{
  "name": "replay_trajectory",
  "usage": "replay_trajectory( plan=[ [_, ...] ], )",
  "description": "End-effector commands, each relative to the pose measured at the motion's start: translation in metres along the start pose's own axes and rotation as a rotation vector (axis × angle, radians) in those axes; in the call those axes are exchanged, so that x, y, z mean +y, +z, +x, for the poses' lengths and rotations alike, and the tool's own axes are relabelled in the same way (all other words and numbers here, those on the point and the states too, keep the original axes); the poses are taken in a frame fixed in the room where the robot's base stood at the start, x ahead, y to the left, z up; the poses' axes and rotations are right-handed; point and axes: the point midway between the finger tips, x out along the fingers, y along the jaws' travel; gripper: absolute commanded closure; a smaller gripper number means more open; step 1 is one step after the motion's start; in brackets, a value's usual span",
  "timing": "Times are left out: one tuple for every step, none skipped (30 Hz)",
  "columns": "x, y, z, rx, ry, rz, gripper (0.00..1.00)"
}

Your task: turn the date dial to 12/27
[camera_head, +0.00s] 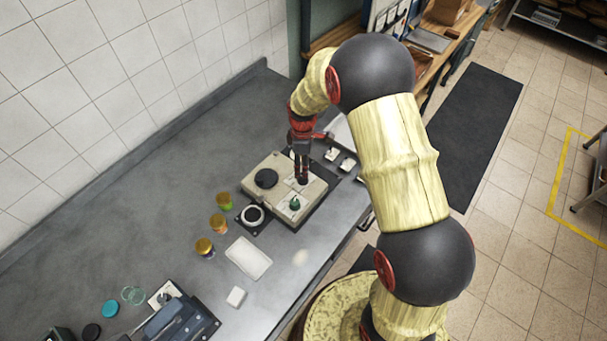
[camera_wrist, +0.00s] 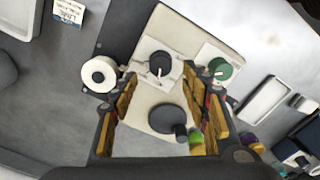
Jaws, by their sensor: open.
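A beige machine box (camera_head: 314,191) stands on the grey counter. It carries a dark dial with a white pointer line (camera_wrist: 160,66) on a pale plate, a green dial (camera_head: 294,203), and a wide black disc (camera_head: 266,178). The green dial also shows in the wrist view (camera_wrist: 221,69), its white pointer slanting. I cannot read any date marks, so which dial is the date dial is unclear. My gripper (camera_head: 302,181) points down above the box. In the wrist view its fingers (camera_wrist: 170,80) are open and empty, with the dark dial between them in the picture; contact is not visible.
Several small jars (camera_head: 218,223), a white ring on a dark base (camera_head: 252,215) and a white tray (camera_head: 248,258) stand nearby. A dark device (camera_head: 178,318) is at the front left. The tiled wall (camera_head: 130,75) bounds the counter's back; its back left is clear.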

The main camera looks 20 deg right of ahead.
Motion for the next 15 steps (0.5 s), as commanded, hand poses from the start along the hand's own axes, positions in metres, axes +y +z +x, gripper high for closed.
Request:
replay_trajectory(
  plan=[
    [-0.001,0.001,0.009,-0.001,-0.003,0.001,0.54],
    [-0.001,0.001,0.013,-0.002,-0.004,0.001,0.54],
    [-0.001,0.001,0.02,-0.002,-0.004,0.001,0.54],
    [-0.001,0.0,0.025,-0.002,-0.003,0.001,0.54],
    [-0.001,0.0,0.029,-0.002,-0.003,0.001,0.54],
    [-0.001,0.0,0.035,-0.001,-0.003,0.002,0.54],
    [-0.001,0.0,0.04,-0.001,-0.003,0.002,0.54],
    [-0.001,0.0,0.044,-0.001,-0.003,0.002,0.54],
    [-0.001,0.001,0.048,-0.001,-0.003,0.002,0.54],
    [-0.001,0.001,0.052,-0.001,-0.003,0.002,0.54],
    [-0.001,0.0,0.054,-0.001,-0.002,0.002,0.54],
    [-0.001,0.0,0.058,-0.001,-0.002,0.002,0.54],
    [-0.001,0.0,0.059,-0.001,-0.001,0.003,0.54],
    [-0.001,0.0,0.061,-0.001,-0.001,0.003,0.54],
    [0.0,0.0,0.062,0.0,-0.001,0.003,0.54]
  ],
)
